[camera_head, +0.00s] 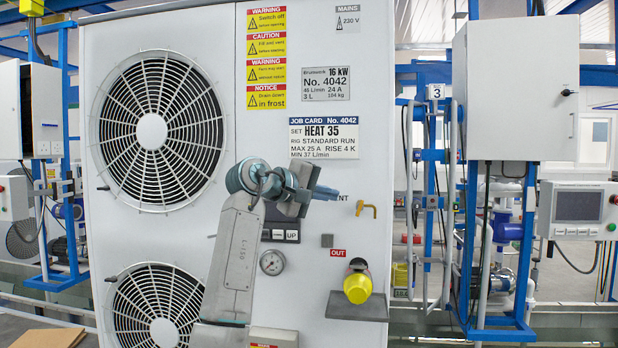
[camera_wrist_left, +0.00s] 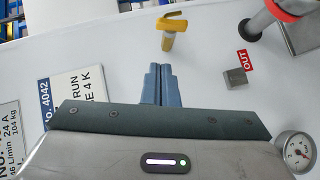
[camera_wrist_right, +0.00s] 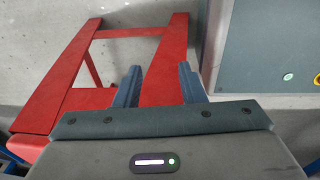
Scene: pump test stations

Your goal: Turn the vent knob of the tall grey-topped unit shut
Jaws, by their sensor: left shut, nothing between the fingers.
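The vent knob (camera_head: 367,209) is a small brass-yellow piece with a crossbar, on the white front panel of the tall unit (camera_head: 340,85). In the left wrist view the knob (camera_wrist_left: 172,28) lies just beyond my fingertips. My left gripper (camera_head: 336,195) is shut and empty, left of the knob, and partly covers a label ending in "NT". In the left wrist view its fingers (camera_wrist_left: 162,76) look apart from the knob. My right gripper (camera_wrist_right: 158,78) is open and empty, seen only in the right wrist view.
A small grey block (camera_head: 327,241) and a pressure gauge (camera_head: 272,262) are nearby. A red frame (camera_wrist_right: 70,85) stands before my right gripper.

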